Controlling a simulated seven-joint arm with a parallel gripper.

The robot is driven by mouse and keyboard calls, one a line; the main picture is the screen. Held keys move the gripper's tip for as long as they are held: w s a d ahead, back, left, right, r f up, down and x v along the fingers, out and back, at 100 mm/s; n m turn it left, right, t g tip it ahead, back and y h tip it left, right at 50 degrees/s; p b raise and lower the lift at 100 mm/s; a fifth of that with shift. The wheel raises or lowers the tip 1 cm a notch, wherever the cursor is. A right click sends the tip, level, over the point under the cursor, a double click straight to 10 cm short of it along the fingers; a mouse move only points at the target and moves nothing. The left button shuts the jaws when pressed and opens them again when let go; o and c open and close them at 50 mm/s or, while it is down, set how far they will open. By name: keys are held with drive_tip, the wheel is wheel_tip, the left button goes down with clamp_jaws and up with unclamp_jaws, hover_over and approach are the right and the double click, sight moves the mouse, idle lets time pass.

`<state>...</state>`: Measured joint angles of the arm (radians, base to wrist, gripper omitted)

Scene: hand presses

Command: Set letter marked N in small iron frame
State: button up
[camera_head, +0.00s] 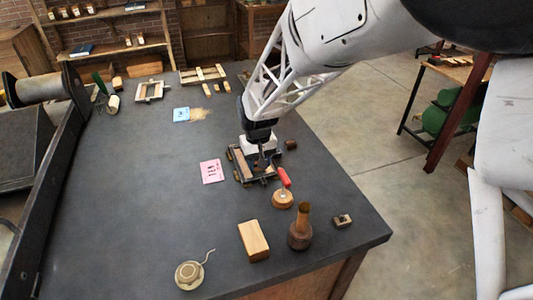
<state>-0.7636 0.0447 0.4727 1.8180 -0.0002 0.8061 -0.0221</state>
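A small dark frame (237,167) with wooden pieces inside lies on the dark table, right of its middle; it looks like the small iron frame. My gripper (262,158) points down directly over its right part and hides some of it. The fingertips are too small and covered to show whether they are open, shut or holding a piece. No letter marked N can be read. A small dark-faced block (342,221) lies near the table's right edge, its marking not legible.
A pink card (211,171) lies left of the frame. A paler frame (150,91) lies farther back. The table's left middle is clear.

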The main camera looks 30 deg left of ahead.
drive_tip(key=shift+f, duration=0.5)
drive_tip(key=o, duration=0.9)
drive_tip(key=shift+o, duration=0.2)
drive_tip(key=shift+r, duration=0.2)
drive_tip(key=shift+r, duration=2.8)
